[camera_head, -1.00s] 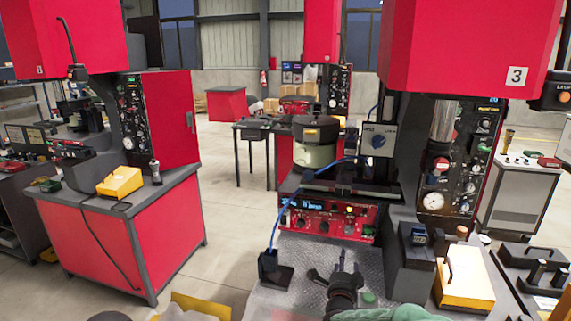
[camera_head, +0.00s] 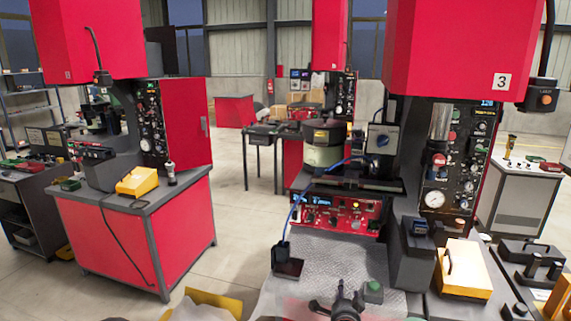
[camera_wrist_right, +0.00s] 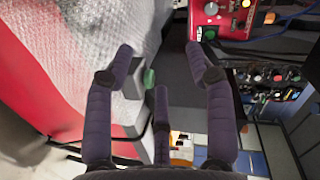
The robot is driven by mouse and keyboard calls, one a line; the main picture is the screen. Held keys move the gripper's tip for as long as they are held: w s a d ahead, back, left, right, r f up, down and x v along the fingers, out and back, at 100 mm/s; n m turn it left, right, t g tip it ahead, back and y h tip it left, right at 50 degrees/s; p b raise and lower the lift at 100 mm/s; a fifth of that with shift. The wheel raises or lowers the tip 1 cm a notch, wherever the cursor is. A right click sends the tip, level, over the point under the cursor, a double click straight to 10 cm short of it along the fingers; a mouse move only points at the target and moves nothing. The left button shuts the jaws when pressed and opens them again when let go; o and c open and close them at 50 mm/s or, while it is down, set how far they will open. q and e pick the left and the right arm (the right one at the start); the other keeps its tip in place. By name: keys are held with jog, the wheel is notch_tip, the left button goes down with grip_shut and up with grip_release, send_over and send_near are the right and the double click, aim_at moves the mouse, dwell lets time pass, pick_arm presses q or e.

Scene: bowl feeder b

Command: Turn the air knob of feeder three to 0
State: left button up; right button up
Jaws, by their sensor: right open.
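Feeder three is the bowl feeder in the middle of the head view, beside the red machine marked 3 (camera_head: 502,82). Its grey-green bowl (camera_head: 323,155) stands behind a red control box (camera_head: 333,213) with a lit blue display and several small knobs. The knob labels are too small to read. My right gripper (camera_head: 343,292) is open and empty, low in front of the red box and apart from it. In the wrist view my right gripper (camera_wrist_right: 160,62) points toward the red box (camera_wrist_right: 222,20). My left gripper is not in view.
A yellow box (camera_head: 463,268) stands to the right.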

jog(key=s+a+f+n+g+y, duration=0.2)
jog(key=s+f+n+g, duration=0.2)
jog(key=s+f, duration=0.6)
jog(key=s+a+f+n+g+y, duration=0.3)
jog(key=s+f, duration=0.4)
jog(key=f, duration=0.6)
jog(key=s+a+f+n+g+y, duration=0.1)
jog(key=s+a+f+n+g, duration=0.1)
jog(key=s, duration=0.9)
jog(key=s+a+f+n+g+y, duration=0.1)
jog(key=s+f+n+g, duration=0.3)
jog(key=s, duration=0.8)
jog(key=shift+s+a+f+g, duration=0.2)
jog(key=shift+a+f+g, duration=0.2)
jog(key=shift+f+g, duration=0.6)
